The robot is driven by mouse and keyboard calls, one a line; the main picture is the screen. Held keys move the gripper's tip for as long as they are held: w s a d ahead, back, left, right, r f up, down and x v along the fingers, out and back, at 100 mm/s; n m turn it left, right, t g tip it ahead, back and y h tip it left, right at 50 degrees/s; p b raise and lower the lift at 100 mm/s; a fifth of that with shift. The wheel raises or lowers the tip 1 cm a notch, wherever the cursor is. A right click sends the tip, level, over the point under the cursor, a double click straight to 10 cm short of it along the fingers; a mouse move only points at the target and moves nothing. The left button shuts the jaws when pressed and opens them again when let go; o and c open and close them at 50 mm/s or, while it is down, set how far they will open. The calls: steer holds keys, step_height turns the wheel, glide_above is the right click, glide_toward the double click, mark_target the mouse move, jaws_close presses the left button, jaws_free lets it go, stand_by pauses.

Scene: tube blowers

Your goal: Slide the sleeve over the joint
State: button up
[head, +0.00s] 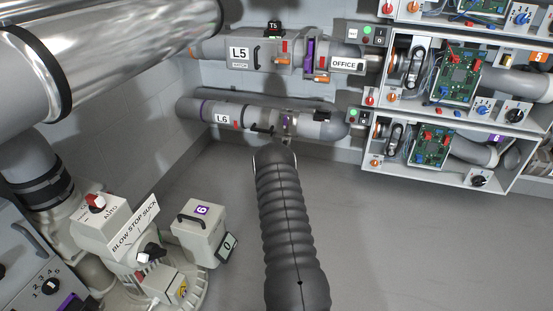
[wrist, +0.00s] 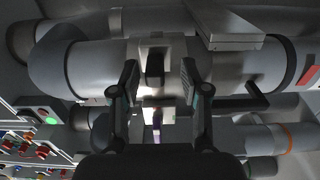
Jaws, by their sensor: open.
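The L6 tube (head: 220,116) runs level along the back wall, below the L5 tube (head: 240,52). In the wrist view the tube (wrist: 90,68) crosses the picture, with a brighter metal section, seemingly the sleeve (wrist: 172,52), in the middle. A dark upright handle (wrist: 154,66) stands on that section. My gripper (wrist: 158,80) is open, with one finger on each side of the handle and visible gaps between. I cannot tell whether the joint is covered.
A flat grey plate (wrist: 228,28) and a dark bar handle (wrist: 245,101) lie close to the fingers. White racks with circuit boards (head: 433,146) stand at the right. A BLOW STOP SUCK console (head: 118,228) stands at lower left. The floor (head: 420,250) at lower right is clear.

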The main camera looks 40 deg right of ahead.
steer(key=v, duration=1)
steer(key=shift+a, duration=0.15)
